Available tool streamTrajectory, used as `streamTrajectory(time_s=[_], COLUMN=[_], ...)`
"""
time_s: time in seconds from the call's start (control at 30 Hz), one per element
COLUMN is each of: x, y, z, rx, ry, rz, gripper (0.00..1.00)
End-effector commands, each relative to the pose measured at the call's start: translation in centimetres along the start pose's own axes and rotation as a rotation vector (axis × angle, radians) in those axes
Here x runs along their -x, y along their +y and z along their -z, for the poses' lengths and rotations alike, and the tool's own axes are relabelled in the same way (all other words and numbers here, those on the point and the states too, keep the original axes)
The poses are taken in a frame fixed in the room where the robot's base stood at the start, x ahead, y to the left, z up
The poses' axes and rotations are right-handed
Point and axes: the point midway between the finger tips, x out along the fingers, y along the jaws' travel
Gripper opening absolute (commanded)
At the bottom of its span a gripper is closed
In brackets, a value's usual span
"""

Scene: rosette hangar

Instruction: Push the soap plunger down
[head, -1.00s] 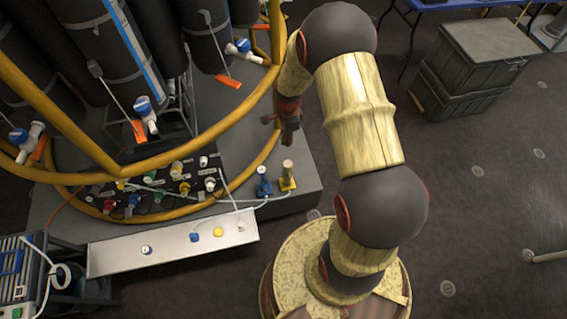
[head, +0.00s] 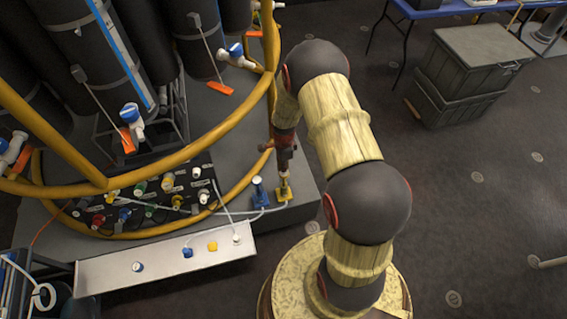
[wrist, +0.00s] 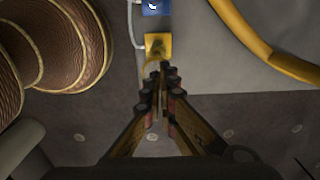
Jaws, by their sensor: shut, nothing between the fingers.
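Two plungers stand near the right corner of the grey platform; I cannot read which is the soap one. One has a yellow base (head: 283,195) and a pale, upright knob (head: 284,176). The other is blue (head: 258,188) with a white top, just left of it. My gripper (head: 284,168) is shut and empty, pointing down right over the yellow plunger's knob. In the wrist view my fingertips (wrist: 158,74) hide most of the knob, and the yellow base (wrist: 158,42) shows beyond them. I cannot tell whether they touch the knob or whether it is lowered.
A yellow tube ring (head: 222,205) curves around the platform close to my gripper. A panel of coloured valves (head: 150,200) lies to the left. A pale tray (head: 165,260) with several knobs is in front. A grey crate (head: 480,60) stands on the open floor at right.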

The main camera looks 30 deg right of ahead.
Motion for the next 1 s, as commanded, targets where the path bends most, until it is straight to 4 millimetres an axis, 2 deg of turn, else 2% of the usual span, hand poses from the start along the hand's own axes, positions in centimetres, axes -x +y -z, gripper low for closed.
streamTrajectory(time_s=[0.13, 0.57, 0.8, 0.9, 1.0], x=[-1.0, -1.5, -6.7, -8.3, -9.0], y=[-0.1, 0.0, 0.1, 0.1, 0.0], z=[0.0, 0.0, 0.0, 0.0, 0.0], rx=[0.0, 0.0, 0.0, 0.0, 0.0], ry=[0.0, 0.0, 0.0, 0.0, 0.0], rz=[0.002, 0.0, -0.004, -0.002, -0.001], gripper=[0.0, 0.0, 0.0, 0.0, 0.0])
